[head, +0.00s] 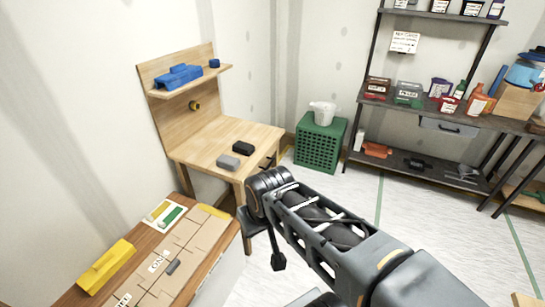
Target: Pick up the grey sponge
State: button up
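A grey block that looks like the grey sponge (228,162) lies flat on the small wooden workbench (205,146), near its front edge. A black block (243,148) lies just behind it, to the right. My arm reaches in from the lower right and bends down in front of the bench's right front corner. A dark end part that may belong to my gripper (278,262) hangs below the bend, lower than the bench top and apart from the grey block. The fingers cannot be made out.
A nearer brown table (185,205) holds flat cardboard boxes, a yellow tool (106,267) and a small dark grey piece (173,267). A green crate (320,144) and a dark shelf rack (425,115) stand behind. Open floor lies right.

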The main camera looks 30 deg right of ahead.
aim_at(230, 162)
jog(key=z, duration=1.25)
jog(key=i, duration=1.4)
